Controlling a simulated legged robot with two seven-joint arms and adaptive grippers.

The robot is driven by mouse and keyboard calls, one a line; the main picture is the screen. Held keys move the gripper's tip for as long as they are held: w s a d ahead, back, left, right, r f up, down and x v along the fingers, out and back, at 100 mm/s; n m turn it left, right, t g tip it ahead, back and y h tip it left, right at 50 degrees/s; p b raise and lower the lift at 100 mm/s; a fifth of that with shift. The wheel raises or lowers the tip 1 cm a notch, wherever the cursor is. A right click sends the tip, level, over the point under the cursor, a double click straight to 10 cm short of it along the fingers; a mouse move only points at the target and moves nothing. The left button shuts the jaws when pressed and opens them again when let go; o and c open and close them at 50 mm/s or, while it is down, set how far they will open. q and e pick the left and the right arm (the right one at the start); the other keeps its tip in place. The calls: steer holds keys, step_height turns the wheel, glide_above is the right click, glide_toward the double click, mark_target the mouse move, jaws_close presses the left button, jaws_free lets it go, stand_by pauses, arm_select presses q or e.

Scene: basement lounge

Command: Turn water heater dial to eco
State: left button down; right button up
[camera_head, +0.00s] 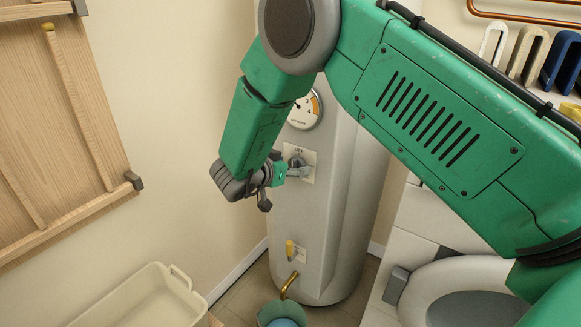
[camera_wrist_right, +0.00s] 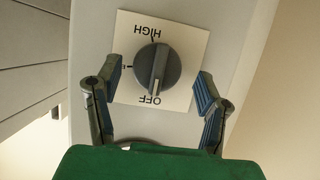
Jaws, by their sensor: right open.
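The water heater (camera_head: 345,215) is a tall grey cylinder in the middle of the head view. Its dark grey dial (camera_head: 297,162) sits on a pale square plate, partly hidden by my gripper. The wrist view shows the dial (camera_wrist_right: 155,66) upside down, with its light pointer line toward OFF. HIGH is at the far side, and a small mark shows at the left; no ECO word is readable. My right gripper (camera_head: 279,178) is open in front of the dial. In the wrist view its fingers stand either side of the dial, apart from it. My left gripper is out of view.
A round gauge (camera_head: 306,110) is above the dial. A yellow-handled valve (camera_head: 291,249) and brass spout (camera_head: 289,285) are below, over a teal bucket (camera_head: 275,312). A toilet (camera_head: 460,285) stands right, a beige bin (camera_head: 140,300) lower left. A wooden panel hangs left.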

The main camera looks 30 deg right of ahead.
steer(key=shift+s+d, duration=0.1)
steer(key=shift+d, duration=0.15)
steer(key=c, duration=1.1)
steer(key=shift+c, duration=0.2)
